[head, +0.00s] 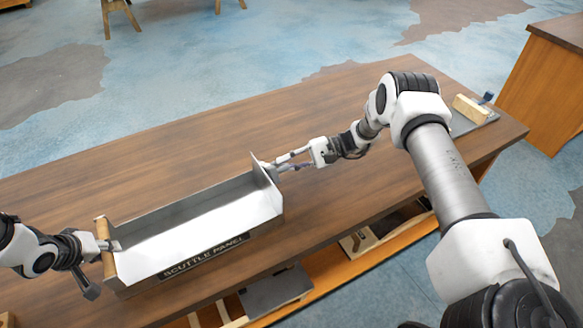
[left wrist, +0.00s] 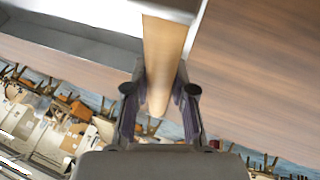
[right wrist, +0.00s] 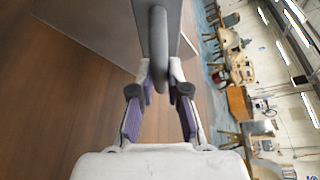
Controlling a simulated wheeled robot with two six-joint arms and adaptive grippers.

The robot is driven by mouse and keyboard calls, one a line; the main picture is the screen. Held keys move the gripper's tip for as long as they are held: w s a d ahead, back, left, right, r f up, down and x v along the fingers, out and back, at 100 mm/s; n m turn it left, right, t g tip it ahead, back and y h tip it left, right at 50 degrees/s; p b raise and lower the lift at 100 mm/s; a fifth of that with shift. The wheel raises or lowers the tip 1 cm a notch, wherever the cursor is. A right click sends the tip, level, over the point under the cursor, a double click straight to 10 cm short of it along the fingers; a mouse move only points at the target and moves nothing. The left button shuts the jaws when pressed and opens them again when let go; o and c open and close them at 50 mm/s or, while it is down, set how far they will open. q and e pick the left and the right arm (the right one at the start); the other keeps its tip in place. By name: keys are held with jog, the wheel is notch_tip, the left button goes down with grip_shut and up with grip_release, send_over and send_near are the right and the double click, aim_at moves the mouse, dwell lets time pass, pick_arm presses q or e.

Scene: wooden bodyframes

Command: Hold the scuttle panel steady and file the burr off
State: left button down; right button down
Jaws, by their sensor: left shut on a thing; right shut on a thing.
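The scuttle panel (head: 178,244) is a pale metal tray shape with a dark name label along its front. It lies on the bench with a raised plate at its right end and a wooden bar (head: 109,268) at its left end. My left gripper (head: 114,245) is shut on that bar; the left wrist view shows the bar (left wrist: 163,50) between its fingers. My right gripper (head: 268,167) is at the raised right end plate. In the right wrist view it is shut on a grey rounded bar (right wrist: 158,45); I cannot tell whether this is a file or part of the panel. No burr can be made out.
The wooden bench top (head: 330,110) is clear behind the panel. A wooden block (head: 470,108) and a small dark blue item (head: 487,97) sit on a grey plate at the bench's right end. A shelf below holds several items. Another wooden bench (head: 562,70) stands at the right.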

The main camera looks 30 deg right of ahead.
jog(key=s, duration=0.6)
dwell(1.0)
jog(key=shift+s, duration=0.1)
jog(key=d, duration=0.6)
jog(key=shift+w, duration=0.2)
jog(key=shift+d, duration=0.15)
jog(key=d, duration=0.3)
